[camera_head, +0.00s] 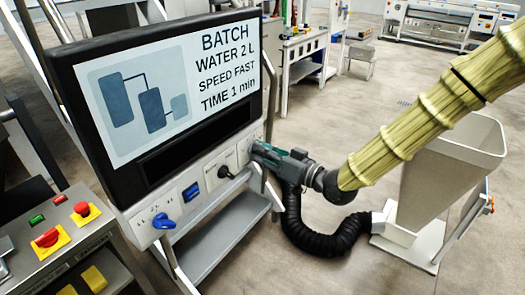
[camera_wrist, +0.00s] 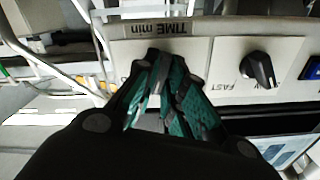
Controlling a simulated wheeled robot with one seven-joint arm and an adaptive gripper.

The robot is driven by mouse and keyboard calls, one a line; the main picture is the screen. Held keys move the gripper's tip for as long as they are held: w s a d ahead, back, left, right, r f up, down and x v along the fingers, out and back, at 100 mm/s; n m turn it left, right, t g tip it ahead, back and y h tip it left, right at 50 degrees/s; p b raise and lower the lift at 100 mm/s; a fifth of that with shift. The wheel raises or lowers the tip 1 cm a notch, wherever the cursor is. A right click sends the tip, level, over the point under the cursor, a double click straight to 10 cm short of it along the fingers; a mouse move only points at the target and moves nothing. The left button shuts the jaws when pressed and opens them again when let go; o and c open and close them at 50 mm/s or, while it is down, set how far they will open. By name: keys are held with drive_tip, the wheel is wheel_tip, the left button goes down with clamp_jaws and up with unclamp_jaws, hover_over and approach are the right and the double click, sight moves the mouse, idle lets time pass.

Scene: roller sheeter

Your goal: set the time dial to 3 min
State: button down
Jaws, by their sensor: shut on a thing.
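The time dial itself is hidden behind my fingers in both views. Its plate, labelled "TIME min" (camera_wrist: 158,28), shows in the wrist view, with the label upside down. My gripper (camera_wrist: 173,68) is shut on the time dial in front of that plate. In the head view my gripper (camera_head: 258,151) reaches the right end of the control panel. The screen (camera_head: 165,85) above reads BATCH, WATER 2 L, SPEED FAST, TIME 1 min. The dial's pointer cannot be seen.
The black speed knob (camera_wrist: 258,70) is beside the time plate; it also shows in the head view (camera_head: 225,172). A blue switch (camera_head: 191,192) and blue water dial (camera_head: 164,221) are further left. Red stop buttons (camera_head: 47,238) sit lower left. A pale hopper (camera_head: 450,165) stands right.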

drive_tip(key=shift+m, duration=0.4)
drive_tip(key=c, duration=1.5)
unclamp_jaws()
drive_tip(key=shift+d, duration=0.15)
drive_tip(key=v, duration=1.2)
